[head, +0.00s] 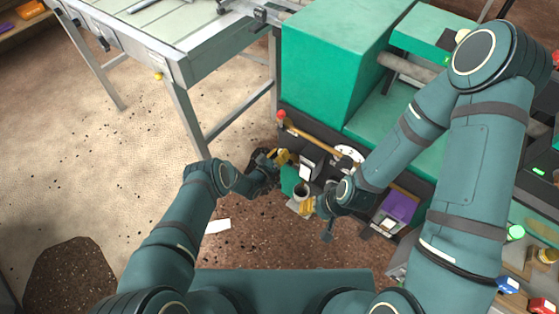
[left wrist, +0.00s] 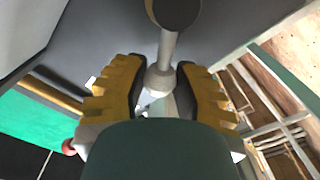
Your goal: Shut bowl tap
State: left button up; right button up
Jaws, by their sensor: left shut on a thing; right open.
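My left gripper (head: 279,157) is low in front of the machine in the head view, its yellow fingers close to the machine's lower front. In the left wrist view its two yellow fingers stand on either side of a grey stem with a rounded end (left wrist: 159,80), which looks like the bowl tap's handle; the gripper is shut on it. A dark round end (left wrist: 174,10) tops this stem. The tap's turn position cannot be told. My right gripper (head: 307,206) is open, lower and to the right, beside a small dark-mouthed bowl or cup (head: 302,190).
A purple box (head: 398,207) is at right. A grey table (head: 195,45) stands at upper left. A white sheet (head: 217,226) lies on the floor.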

pick_arm(q)
jog(key=shift+s+d+r+m, duration=0.15)
jog(key=shift+s+d+m, duration=0.3)
jog(key=shift+m, duration=0.55)
jog(key=shift+s+d+r+m+p, duration=0.15)
jog(key=shift+d+m, duration=0.1)
jog(key=shift+m, duration=0.35)
jog(key=shift+s+d+r+m+p, duration=0.15)
jog(key=shift+d+m, duration=0.1)
jog(key=shift+m, duration=0.35)
jog(key=shift+s+d+m, duration=0.1)
jog(key=shift+m, duration=0.3)
jog(key=shift+s+d+m, duration=0.35)
jog(key=shift+d+m, duration=0.1)
jog(key=shift+m, duration=0.65)
jog(key=o, duration=0.9)
jog(key=shift+o, duration=0.2)
jog(key=shift+w, duration=0.1)
jog(key=shift+r, duration=0.1)
